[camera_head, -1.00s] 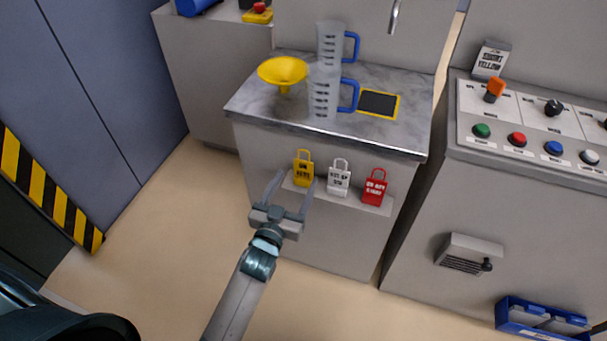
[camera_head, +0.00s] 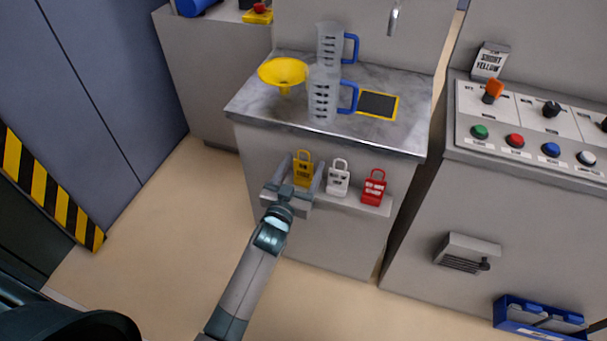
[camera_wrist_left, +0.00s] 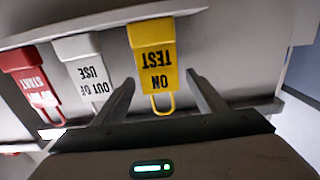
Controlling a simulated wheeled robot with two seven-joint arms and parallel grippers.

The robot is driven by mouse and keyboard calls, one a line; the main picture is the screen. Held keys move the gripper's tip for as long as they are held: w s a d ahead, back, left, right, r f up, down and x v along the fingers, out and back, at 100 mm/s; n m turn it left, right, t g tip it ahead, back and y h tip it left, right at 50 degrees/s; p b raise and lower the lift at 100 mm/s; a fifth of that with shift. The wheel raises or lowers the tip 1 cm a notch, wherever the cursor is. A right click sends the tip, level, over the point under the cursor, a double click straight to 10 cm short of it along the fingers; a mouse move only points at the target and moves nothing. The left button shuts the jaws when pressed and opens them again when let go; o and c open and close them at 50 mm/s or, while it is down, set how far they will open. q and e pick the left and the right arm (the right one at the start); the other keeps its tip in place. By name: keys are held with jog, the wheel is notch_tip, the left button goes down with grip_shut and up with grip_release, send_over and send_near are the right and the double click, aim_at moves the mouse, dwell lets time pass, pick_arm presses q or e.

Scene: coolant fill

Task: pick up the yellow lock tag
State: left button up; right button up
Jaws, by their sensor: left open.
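The yellow lock tag (camera_head: 303,171) stands on a small ledge on the front of the grey cabinet, leftmost of three tags. In the left wrist view the yellow tag (camera_wrist_left: 153,58) appears upside down with "ON TEST" on it. My left gripper (camera_head: 304,163) is open, with one finger on each side of the yellow tag. In the left wrist view the fingers of my left gripper (camera_wrist_left: 160,80) flank the tag's shackle and lower part, with gaps visible on both sides. My right gripper is not in view.
A white tag (camera_head: 338,179) and a red tag (camera_head: 374,188) stand to the right on the same ledge (camera_head: 345,201). The countertop (camera_head: 258,104) above holds a yellow funnel (camera_head: 283,72), two clear jugs with blue handles (camera_head: 323,95) and a black pad (camera_head: 377,104).

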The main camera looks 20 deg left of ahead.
pick_arm(q)
jog(key=shift+w, duration=0.5)
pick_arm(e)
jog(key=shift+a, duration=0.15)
pick_arm(q)
jog(key=c, duration=1.1)
jog(key=shift+c, duration=0.2)
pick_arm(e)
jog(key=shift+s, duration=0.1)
